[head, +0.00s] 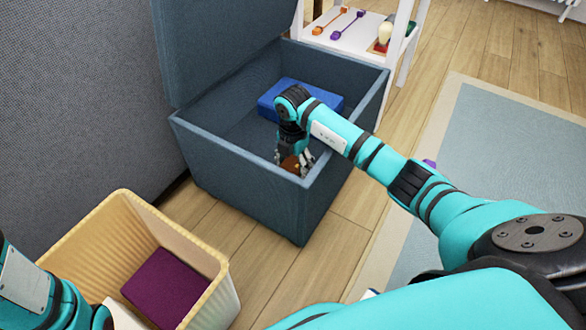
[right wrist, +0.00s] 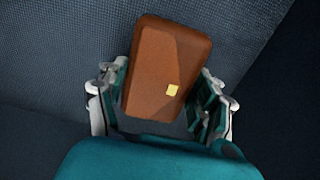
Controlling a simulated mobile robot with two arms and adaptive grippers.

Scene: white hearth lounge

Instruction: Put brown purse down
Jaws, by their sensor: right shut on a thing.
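The brown purse (right wrist: 166,66) has a small yellow clasp and sits between the fingers of my right gripper (right wrist: 165,95) in the right wrist view. In the head view, the right gripper (head: 294,160) reaches down inside the open blue-grey storage box (head: 240,180), near its front wall. Only a small part of the purse (head: 290,164) shows there. I cannot tell whether the purse touches the box floor. My left arm shows at the lower left of the head view, but its gripper is not visible.
A blue folded item (head: 290,92) lies in the box behind the gripper. A cream bin (head: 120,215) with a dark purple item (head: 165,286) stands at front left. A white shelf (head: 358,35) stands behind the box. A pale blue rug (head: 505,165) lies to the right.

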